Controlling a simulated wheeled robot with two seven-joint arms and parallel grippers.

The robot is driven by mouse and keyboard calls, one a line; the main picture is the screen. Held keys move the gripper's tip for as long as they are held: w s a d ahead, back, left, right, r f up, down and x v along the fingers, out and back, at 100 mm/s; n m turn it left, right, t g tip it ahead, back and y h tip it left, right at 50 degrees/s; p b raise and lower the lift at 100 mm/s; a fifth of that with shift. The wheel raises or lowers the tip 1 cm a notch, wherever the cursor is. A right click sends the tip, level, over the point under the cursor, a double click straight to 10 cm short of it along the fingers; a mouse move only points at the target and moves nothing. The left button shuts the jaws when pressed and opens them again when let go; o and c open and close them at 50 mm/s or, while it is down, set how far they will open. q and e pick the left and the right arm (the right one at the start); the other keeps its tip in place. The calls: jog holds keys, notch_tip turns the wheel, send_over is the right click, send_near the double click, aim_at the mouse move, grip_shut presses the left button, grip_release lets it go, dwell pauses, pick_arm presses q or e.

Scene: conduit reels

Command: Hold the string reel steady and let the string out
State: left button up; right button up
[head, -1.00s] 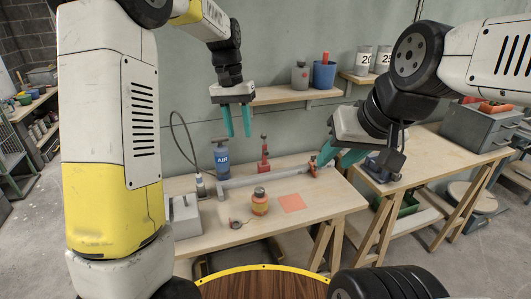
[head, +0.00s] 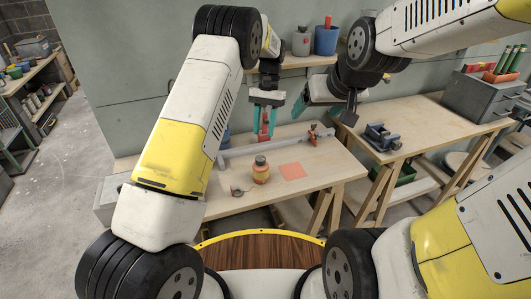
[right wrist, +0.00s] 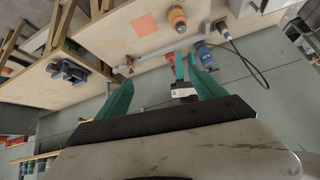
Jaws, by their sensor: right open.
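The string reel (head: 261,172), orange with a dark top, stands upright on the front bench. It also shows in the right wrist view (right wrist: 177,19).
A grey conduit (head: 268,147) runs along the bench behind the reel, with a red clamp (head: 313,137) at its right end. A pink square (head: 292,171) lies right of the reel. A vise (head: 382,137) sits on the right bench.

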jog(key=w+a+f+n+t, duration=0.1)
jog(key=w+a+f, duration=0.1)
jog(key=w+f, duration=0.5)
jog(key=n+t+y, duration=0.2)
jog(key=t+y, duration=0.1)
jog(key=y, duration=0.1)
send_over(265, 171)
jog(key=w, duration=0.1)
jog(key=f, duration=1.2)
jog(key=d+f, duration=0.1)
jog(key=f, duration=0.5)
jog(key=shift+f, duration=0.2)
jog(key=shift+n, duration=0.3)
jog(key=f, duration=0.1)
jog(key=s+f, duration=0.1)
jog(key=f, duration=0.1)
jog(key=s+f, duration=0.1)
jog(key=shift+s+a+f, duration=0.2)
jog(key=shift+a+f, duration=0.05)
jog(key=shift+w+f+t, duration=0.1)
jog(key=shift+f+t, duration=0.1)
jog(key=shift+t, duration=0.1)
jog(key=x, duration=0.7)
jog(key=shift+w+a, duration=0.15)
jog(key=shift+a, duration=0.05)
jog(key=shift+c, duration=0.2)
